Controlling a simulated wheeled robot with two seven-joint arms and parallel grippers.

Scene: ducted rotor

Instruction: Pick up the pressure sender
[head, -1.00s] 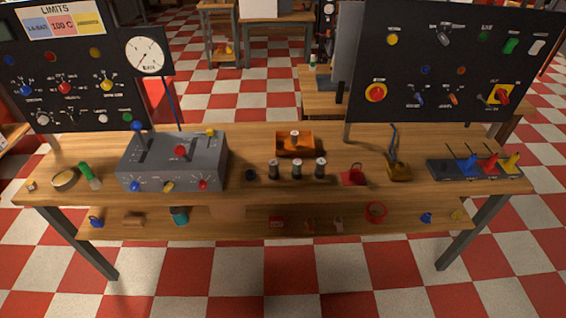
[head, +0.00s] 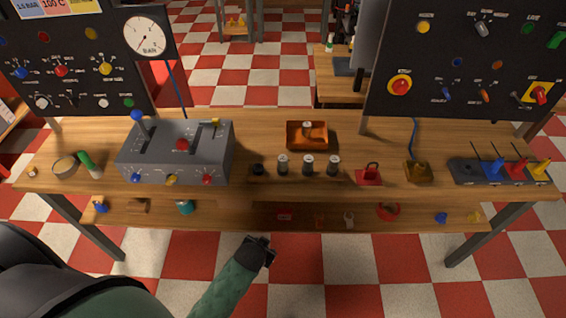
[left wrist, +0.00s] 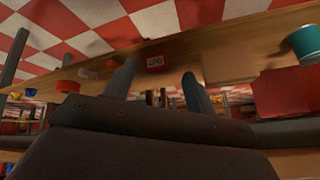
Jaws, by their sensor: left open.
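I cannot tell for sure which part is the pressure sender. A small pale-topped part (head: 307,125) sits in an orange tray (head: 293,142) on the bench. Several dark cylinders with pale tops (head: 308,166) stand in a row in front of it. My left gripper (head: 258,250) is low in front of the bench, apart from these parts. In the left wrist view its two fingers (left wrist: 158,75) are spread, with nothing held between them. My right gripper is not in view.
A grey lever box (head: 178,165) stands at the left of the bench (head: 240,125). A red padlock-like part (head: 368,176), a brass-coloured block (head: 418,172) and a strip of coloured plugs (head: 465,170) stand at right. The lower shelf (head: 245,212) holds several small items.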

